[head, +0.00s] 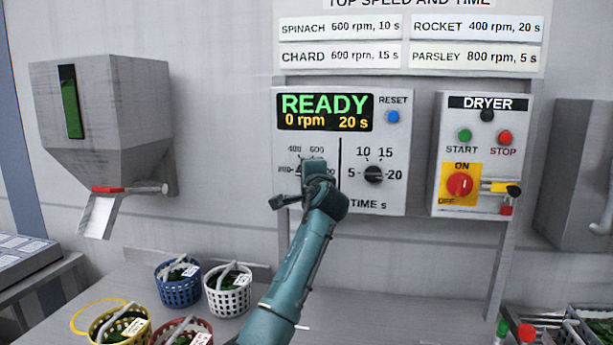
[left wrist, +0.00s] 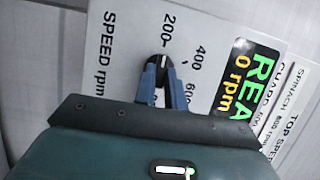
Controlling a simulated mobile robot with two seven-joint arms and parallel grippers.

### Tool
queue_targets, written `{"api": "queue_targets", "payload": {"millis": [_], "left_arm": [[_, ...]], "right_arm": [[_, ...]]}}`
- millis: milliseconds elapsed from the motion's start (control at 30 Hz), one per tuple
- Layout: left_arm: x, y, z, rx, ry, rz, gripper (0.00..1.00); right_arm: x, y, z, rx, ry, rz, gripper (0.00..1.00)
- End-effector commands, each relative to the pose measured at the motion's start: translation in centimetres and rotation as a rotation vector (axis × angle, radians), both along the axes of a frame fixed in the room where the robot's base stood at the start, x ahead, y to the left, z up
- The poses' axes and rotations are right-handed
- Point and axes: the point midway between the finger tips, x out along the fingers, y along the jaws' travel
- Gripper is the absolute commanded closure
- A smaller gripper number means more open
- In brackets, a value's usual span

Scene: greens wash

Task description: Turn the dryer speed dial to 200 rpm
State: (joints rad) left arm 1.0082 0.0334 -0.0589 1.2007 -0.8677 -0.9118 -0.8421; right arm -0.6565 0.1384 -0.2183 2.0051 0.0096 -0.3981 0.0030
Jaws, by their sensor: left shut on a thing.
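The speed dial is a dark knob with a pale line, seen in the left wrist view (left wrist: 162,65) beside the printed 200, 400 and 600 marks. The line points roughly toward the 200 side; its exact setting is hard to tell. My left gripper (left wrist: 163,88) is shut on the dial, with a blue-grey finger on each side. In the head view my left gripper (head: 313,178) covers the dial and part of its scale. The display (head: 325,112) reads READY, 0 rpm, 20 s. My right gripper is not in view.
The time dial (head: 373,173) sits just right of my gripper, with the blue reset button (head: 393,117) above it. The dryer panel (head: 483,125) has start and stop buttons and a red on/off switch (head: 460,185). Baskets of greens (head: 229,297) stand on the counter below.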

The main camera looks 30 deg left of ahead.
Motion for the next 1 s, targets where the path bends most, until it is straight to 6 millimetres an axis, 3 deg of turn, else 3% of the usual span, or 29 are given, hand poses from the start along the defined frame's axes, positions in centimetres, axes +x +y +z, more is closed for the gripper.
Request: {"api": "queue_targets", "payload": {"millis": [100,133,400,767,1000], "left_arm": [[0.0,0.0,-0.1,-0.004,-0.001,0.000,1.00],[0.0,0.0,-0.1,-0.004,-0.001,0.000,0.87],[0.0,0.0,0.0,-0.001,0.000,0.000,0.66],[-0.5,-0.5,-0.1,0.001,-0.001,-0.002,0.66],[-3.7,-3.0,-0.3,-0.001,-0.003,-0.004,0.66]], "right_arm": [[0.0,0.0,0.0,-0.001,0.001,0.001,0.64],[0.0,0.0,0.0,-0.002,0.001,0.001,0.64],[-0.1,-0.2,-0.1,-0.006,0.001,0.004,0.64],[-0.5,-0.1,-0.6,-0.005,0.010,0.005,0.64],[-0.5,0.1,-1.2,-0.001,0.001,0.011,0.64]]}}
